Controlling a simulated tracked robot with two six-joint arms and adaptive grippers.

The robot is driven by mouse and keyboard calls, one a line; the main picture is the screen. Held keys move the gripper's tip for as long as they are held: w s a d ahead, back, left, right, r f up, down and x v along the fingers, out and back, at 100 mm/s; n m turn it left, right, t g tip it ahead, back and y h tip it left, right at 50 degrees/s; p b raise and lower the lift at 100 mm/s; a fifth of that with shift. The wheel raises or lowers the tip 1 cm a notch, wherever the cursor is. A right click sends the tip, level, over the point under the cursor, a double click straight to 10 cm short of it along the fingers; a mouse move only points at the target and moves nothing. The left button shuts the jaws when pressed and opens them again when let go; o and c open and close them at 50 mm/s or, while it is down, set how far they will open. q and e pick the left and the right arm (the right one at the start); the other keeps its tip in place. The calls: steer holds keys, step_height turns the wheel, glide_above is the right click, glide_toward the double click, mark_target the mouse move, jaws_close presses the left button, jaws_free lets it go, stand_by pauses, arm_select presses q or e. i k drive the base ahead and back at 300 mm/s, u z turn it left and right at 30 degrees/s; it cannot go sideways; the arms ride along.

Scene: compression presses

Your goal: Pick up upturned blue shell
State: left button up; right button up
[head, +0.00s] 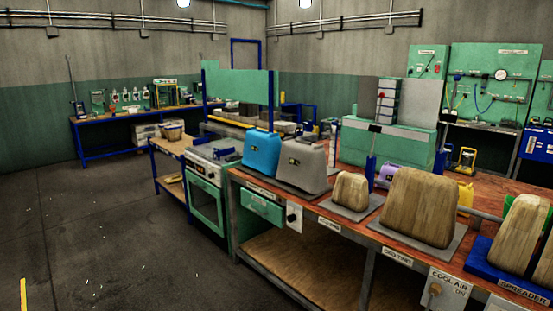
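A blue shell (262,153) stands at the left end of the red-topped workbench, just beyond the oven's right side. It is narrower at the top and has a small dark and yellow mark on its front. I cannot tell from this view whether it is hollow or which way its opening faces. A similar grey shell (305,167) stands close beside it on the right. Neither of my grippers shows in this view.
Wooden forms (417,207) stand on plates along the workbench (335,225). A green oven (208,195) is left of the bench. A purple object (388,176) lies behind the forms. The floor (100,230) at left is clear.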

mark_target(262, 150)
steer(key=u, duration=0.05)
steer(key=i, duration=0.9)
steer(key=z, duration=0.1)
